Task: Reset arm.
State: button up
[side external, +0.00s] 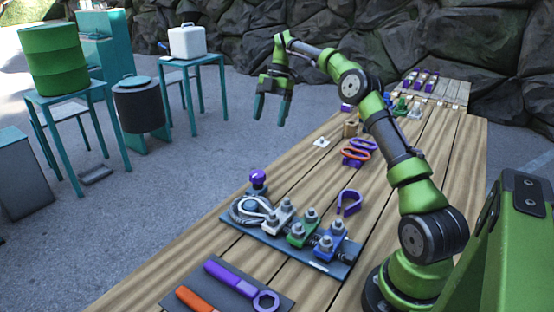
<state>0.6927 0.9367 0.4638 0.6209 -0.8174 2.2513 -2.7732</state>
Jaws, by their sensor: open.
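My gripper (271,108) is open and empty. It points down, raised in the air in the upper middle of the side external view, over or just past the far left side of the wooden table (190,262); the exact spot is hard to tell. Nothing touches its teal fingers. On the table, a dark plate (268,232) carries a coiled cable (250,210) beside a purple-knobbed post (257,178). A row of white (279,214), green (302,229) and blue (329,241) clamp blocks with grey bolts stands on it.
A purple wrench (232,274) and an orange-handled tool (196,300) lie on a dark mat in front. A purple clip (349,202) and orange and purple rings (356,154) lie near my arm. A green barrel (53,60) and white case (187,41) stand on side tables.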

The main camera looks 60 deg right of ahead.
jog(key=shift+r, duration=0.1)
dwell(0.3)
jog(key=s+a+r+m+t+h, duration=0.1)
jog(key=s+a+m+t+h, duration=0.35)
jog(key=a+m, duration=1)
jog(key=s+a+r+m+t+y, duration=0.1)
jog(key=s+a+m, duration=0.3)
jog(key=s, duration=0.6)
jog(key=s+a+r+m+t+y, duration=0.1)
jog(key=s+a+m, duration=0.2)
jog(key=s+a, duration=0.3)
jog(key=shift+s+a+r+m+t, duration=0.15)
jog(key=shift+s+a+m+t, duration=0.25)
jog(key=shift+s, duration=1.85)
